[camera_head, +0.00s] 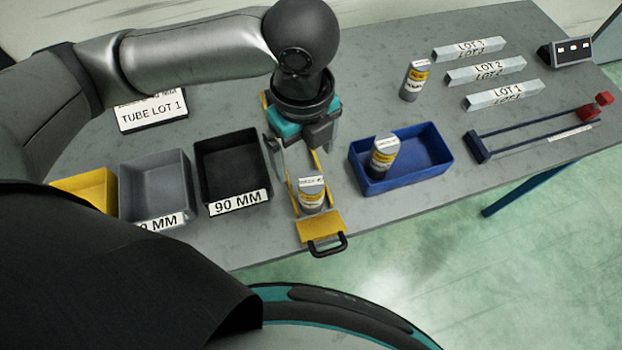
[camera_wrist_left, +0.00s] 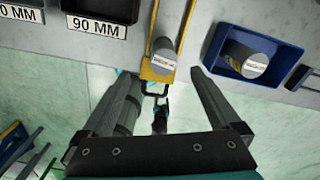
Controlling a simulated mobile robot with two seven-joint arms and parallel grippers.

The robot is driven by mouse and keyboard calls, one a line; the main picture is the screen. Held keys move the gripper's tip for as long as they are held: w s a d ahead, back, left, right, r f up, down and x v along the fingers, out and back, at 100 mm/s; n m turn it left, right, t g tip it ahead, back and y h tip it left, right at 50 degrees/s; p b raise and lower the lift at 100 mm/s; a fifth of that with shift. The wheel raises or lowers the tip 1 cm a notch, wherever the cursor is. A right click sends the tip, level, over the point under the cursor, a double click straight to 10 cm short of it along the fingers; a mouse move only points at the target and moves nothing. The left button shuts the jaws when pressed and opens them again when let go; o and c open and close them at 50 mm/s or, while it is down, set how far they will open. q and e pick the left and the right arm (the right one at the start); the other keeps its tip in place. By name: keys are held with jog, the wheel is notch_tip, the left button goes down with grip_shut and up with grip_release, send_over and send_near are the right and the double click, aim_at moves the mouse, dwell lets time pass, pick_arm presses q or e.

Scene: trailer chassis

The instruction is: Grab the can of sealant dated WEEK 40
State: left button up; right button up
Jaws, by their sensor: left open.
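Three grey cans with yellow-and-white labels show in the head view. One can (camera_head: 312,195) stands in a narrow yellow tray (camera_head: 320,228) with a black handle, and this can also shows in the left wrist view (camera_wrist_left: 165,52). A second can (camera_head: 384,153) is in the blue bin (camera_head: 430,178); it also shows in the left wrist view (camera_wrist_left: 247,60). A third can (camera_head: 413,81) stands on the bench farther back. The date print is too small for me to read. My left gripper (camera_head: 307,148) is open and empty, above the yellow tray and behind its can.
Black (camera_head: 232,168), grey (camera_head: 155,190) and yellow (camera_head: 85,188) bins stand at the left. Bars marked LOT 1 (camera_head: 503,95), LOT 2 (camera_head: 486,70) and LOT 3 (camera_head: 470,49) lie at the back right. A blue-and-red rail fixture (camera_head: 535,132) lies at the right.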

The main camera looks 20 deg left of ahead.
aim_at(307, 182)
pick_arm(q)
jog(key=f, duration=0.3)
jog(key=f+b, duration=0.1)
jog(key=shift+s+d+f, duration=0.1)
jog(key=shift+s+f, duration=0.1)
jog(key=shift+s, duration=0.05)
notch_tip(307, 182, down, 3)
jog(key=shift+w+r, duration=0.1)
jog(key=shift+r, duration=0.05)
jog(key=shift+f+b, duration=0.3)
jog(key=shift+f, duration=0.15)
jog(key=shift+d+f, duration=0.1)
jog(key=shift+f, duration=0.25)
jog(key=f, duration=0.1)
jog(key=f+b, duration=0.1)
jog(key=f, duration=0.2)
jog(key=shift+w+d+f, duration=0.2)
jog(key=shift+d, duration=0.05)
pick_arm(e)
jog(key=f, duration=0.3)
jog(key=shift+s+d+f, duration=0.15)
jog(key=shift+s+d, duration=0.25)
pick_arm(q)
grip_shut()
pick_arm(e)
jog(key=shift+s+a, duration=0.1)
jog(key=shift+s, duration=0.05)
